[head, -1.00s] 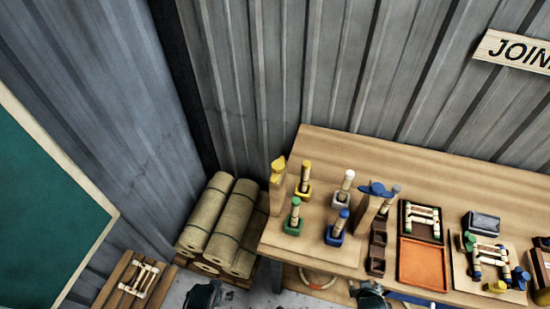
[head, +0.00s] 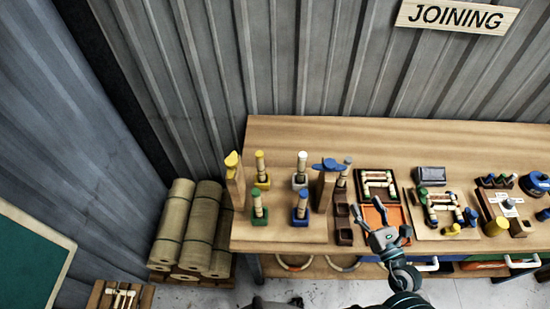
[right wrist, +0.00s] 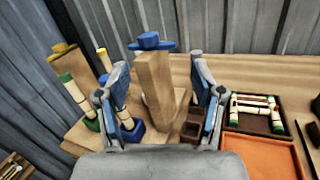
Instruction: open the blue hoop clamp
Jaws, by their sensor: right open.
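The blue hoop clamp (head: 328,165) is a blue winged piece on top of a wooden post (head: 325,190) on the bench. In the right wrist view the blue clamp (right wrist: 149,42) sits on the post (right wrist: 154,90), which shows between my finger pads, beyond them. My right gripper (head: 368,211) is open and empty, below and right of the post in the head view; its fingers (right wrist: 160,100) frame the post without visible contact. My left gripper does not show; only a dark part of mine is at the bottom edge of the head view.
A yellow-topped post (head: 234,180) and several coloured pegs in bases stand left of the blue-topped post. Small brown bins (head: 343,237), a dark tray (head: 361,193) and an orange tray (head: 399,218) lie to its right. The bench back (head: 300,130) is clear.

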